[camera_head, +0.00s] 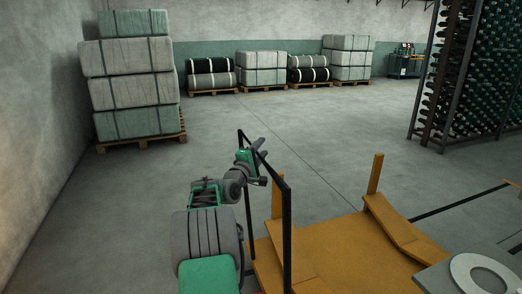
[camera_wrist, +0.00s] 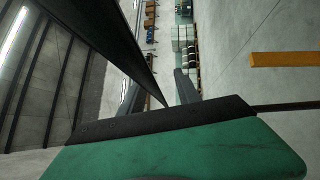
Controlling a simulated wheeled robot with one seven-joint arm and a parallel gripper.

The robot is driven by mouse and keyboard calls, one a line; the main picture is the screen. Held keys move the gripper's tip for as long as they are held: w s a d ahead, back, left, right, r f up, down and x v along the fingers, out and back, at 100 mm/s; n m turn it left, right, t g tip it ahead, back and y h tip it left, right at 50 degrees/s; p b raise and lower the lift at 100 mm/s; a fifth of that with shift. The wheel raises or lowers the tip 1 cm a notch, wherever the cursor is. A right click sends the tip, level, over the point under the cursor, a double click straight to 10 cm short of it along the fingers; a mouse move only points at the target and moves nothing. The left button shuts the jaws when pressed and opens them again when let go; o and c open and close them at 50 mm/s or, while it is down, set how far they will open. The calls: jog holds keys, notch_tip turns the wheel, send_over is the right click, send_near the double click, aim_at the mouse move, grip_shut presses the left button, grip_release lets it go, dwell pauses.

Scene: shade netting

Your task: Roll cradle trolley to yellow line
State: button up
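The cradle trolley (camera_head: 345,250) is an orange deck with an upright post and sloped sides at the bottom of the head view. Its black handle frame (camera_head: 287,230) rises at the near left end. My gripper (camera_head: 258,160) is at the top bar of this frame. In the wrist view the fingers of my gripper (camera_wrist: 160,92) stand apart, with background showing between them. A black bar (camera_wrist: 125,45) runs diagonally down to the palm, in front of the left finger. Contact is unclear.
Stacked wrapped bales (camera_head: 130,90) stand on a pallet at left by the wall. More pallets of rolls (camera_head: 262,68) line the back. A tall rack of spools (camera_head: 475,75) stands right. A grey plate with a white ring (camera_head: 482,273) is bottom right. The middle floor is clear.

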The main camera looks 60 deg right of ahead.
grip_shut()
dwell(1.1)
